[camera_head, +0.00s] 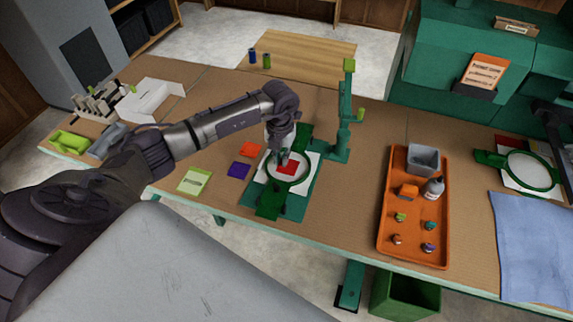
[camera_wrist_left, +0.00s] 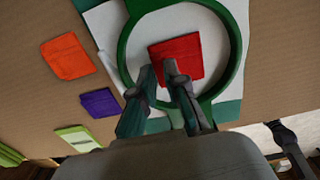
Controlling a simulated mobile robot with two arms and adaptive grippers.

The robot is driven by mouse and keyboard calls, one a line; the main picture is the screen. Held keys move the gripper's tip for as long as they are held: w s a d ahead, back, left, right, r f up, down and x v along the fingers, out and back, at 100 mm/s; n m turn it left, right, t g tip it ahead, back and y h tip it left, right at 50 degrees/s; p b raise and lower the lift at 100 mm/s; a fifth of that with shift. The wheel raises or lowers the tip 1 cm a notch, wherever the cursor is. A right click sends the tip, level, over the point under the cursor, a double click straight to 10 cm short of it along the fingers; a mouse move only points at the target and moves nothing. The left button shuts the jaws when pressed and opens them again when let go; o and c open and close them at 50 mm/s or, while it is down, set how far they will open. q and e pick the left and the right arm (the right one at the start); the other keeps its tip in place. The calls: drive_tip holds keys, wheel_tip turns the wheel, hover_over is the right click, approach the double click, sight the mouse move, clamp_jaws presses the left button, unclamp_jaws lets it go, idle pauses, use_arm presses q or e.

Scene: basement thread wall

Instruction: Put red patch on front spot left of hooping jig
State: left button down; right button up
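The red patch (camera_head: 289,167) lies inside the round green hoop of the hooping jig (camera_head: 270,204), over white cloth. In the left wrist view the patch (camera_wrist_left: 182,56) looks flat inside the green hoop ring (camera_wrist_left: 126,70). My left gripper (camera_head: 282,157) points down over the hoop. Its fingertips (camera_wrist_left: 163,70) are close together at the patch's near edge; whether they pinch the patch is unclear. Left of the jig lie an orange patch (camera_head: 250,149), a purple patch (camera_head: 238,170) and a pale green packet (camera_head: 195,181).
The green jig post (camera_head: 346,112) stands behind the hoop. Right of the jig is an orange tray (camera_head: 384,236) with a grey bin, a bottle and small items. Bare tabletop shows around the patches. A white box (camera_head: 153,97) stands at the far left.

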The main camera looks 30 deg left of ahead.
use_arm(q)
drive_tip(key=shift+r, duration=0.1)
drive_tip(key=shift+r+p, duration=1.75)
drive_tip(key=shift+r, duration=0.65)
